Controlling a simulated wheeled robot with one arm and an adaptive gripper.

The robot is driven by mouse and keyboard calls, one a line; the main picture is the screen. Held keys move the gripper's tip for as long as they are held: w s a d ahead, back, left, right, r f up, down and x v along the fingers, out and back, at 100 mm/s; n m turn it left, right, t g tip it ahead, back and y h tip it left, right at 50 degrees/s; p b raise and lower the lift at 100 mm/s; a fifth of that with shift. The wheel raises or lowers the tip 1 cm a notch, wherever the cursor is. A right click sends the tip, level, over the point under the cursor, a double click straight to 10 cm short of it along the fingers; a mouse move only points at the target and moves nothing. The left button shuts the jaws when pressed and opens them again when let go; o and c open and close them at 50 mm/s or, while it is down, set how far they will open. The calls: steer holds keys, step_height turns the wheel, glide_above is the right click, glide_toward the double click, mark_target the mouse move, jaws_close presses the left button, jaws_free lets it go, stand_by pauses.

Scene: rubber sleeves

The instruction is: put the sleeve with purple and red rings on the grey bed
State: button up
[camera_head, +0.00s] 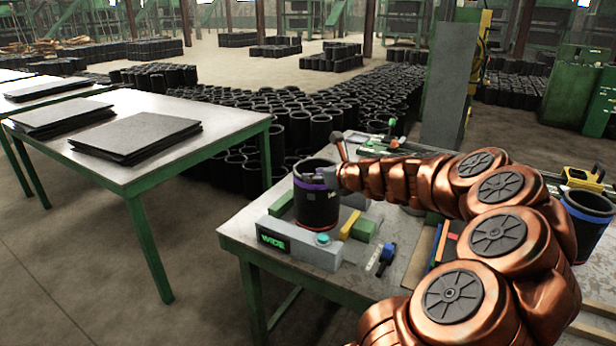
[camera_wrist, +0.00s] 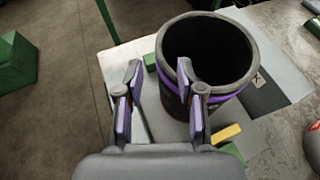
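The black sleeve with a purple ring and a thin red ring (camera_head: 317,208) stands upright in the head view, on or just above the grey bed (camera_head: 326,257) with the lit "WIDE" display. Whether its bottom touches the bed is hard to tell. My gripper (camera_head: 322,176) is at the sleeve's upper right side. In the wrist view, the fingers of my gripper (camera_wrist: 158,82) are spread apart. The right finger overlaps the near rim of the sleeve (camera_wrist: 226,90); the left finger is clear, left of it. The sleeve is not clamped between them.
A yellow block (camera_head: 349,224) and green blocks (camera_head: 365,230) sit close around the sleeve. A blue-and-black tool (camera_head: 380,259) lies right of the bed. A blue-ringed sleeve (camera_head: 578,228) stands at the far right. Another table (camera_head: 215,135) with black sheets is on the left.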

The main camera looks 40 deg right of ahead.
steer(key=shift+v, duration=2.2)
steer(key=s+a+f+n+g+y, duration=0.1)
steer(key=a+f+n+g+y, duration=0.15)
steer(key=a+n, duration=1)
steer(key=s+a+f+n+g+y, duration=0.1)
steer(key=a+n+g+y, duration=0.4)
steer(key=a, duration=1.4)
steer(key=s+a+f+n+g+h, duration=0.1)
steer(key=s+a+f+n+g, duration=0.15)
steer(key=s+a+n, duration=0.4)
steer(key=s+f+n+g+h, duration=0.2)
steer(key=s+n, duration=0.4)
steer(key=s, duration=0.4)
steer(key=s+f+n+g+h, duration=0.3)
steer(key=s+n, duration=0.4)
steer(key=s, duration=0.2)
steer(key=shift+s+d+f, duration=0.2)
steer(key=shift+s+d, duration=0.2)
steer(key=shift+h, duration=0.25)
